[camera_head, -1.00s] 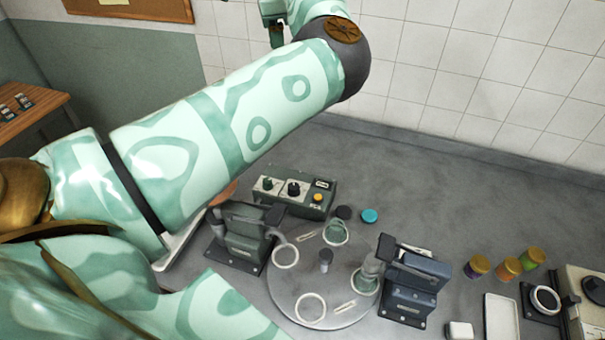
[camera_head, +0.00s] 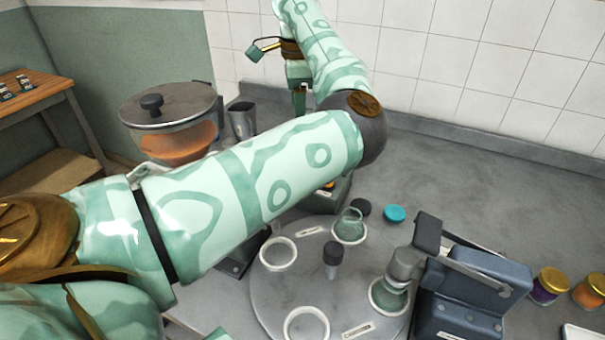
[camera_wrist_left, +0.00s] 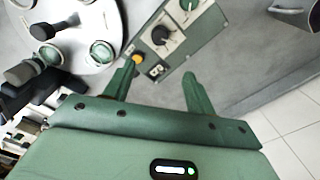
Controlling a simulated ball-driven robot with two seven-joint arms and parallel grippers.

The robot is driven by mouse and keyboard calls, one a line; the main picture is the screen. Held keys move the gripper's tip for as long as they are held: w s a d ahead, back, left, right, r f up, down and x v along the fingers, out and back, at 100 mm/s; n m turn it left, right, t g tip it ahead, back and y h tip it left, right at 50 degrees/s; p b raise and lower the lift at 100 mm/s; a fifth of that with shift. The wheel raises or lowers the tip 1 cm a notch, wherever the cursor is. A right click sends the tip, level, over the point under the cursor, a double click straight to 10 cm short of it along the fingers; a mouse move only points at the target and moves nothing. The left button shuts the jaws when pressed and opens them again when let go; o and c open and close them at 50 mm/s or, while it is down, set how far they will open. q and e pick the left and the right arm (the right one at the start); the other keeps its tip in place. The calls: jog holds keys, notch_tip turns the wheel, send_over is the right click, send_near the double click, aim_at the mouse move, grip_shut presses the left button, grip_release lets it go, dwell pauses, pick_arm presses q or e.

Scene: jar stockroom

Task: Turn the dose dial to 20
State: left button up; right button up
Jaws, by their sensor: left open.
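The green control box (camera_wrist_left: 185,40) shows in the left wrist view. It carries a black knob (camera_wrist_left: 160,35) on a white plate, a green knob (camera_wrist_left: 191,4) on another plate and an orange button (camera_wrist_left: 137,59). The plate markings are too small to read. My left gripper (camera_wrist_left: 161,70) is open and empty, its fingers apart over bare counter and the box's near edge, with the black knob ahead of them. In the head view my left gripper (camera_head: 299,104) hangs beyond the elbow, and my arm hides most of the control box (camera_head: 330,198). My right gripper is not in view.
A round grey tray (camera_head: 270,300) with white rings and glass jars stands by the box. A dark blue device (camera_head: 470,285) stands to its right. A lidded pot (camera_head: 172,108) and a metal cup (camera_head: 242,119) stand at left. Bare counter lies at the back right.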

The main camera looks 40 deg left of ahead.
pick_arm(q)
notch_tip(320, 180, down, 16)
jog(key=b, duration=0.4)
jog(key=shift+b, duration=0.3)
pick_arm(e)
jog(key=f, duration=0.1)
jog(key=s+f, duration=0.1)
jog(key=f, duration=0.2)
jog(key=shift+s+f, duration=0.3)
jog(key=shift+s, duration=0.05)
pick_arm(q)
jog(key=c, duration=1)
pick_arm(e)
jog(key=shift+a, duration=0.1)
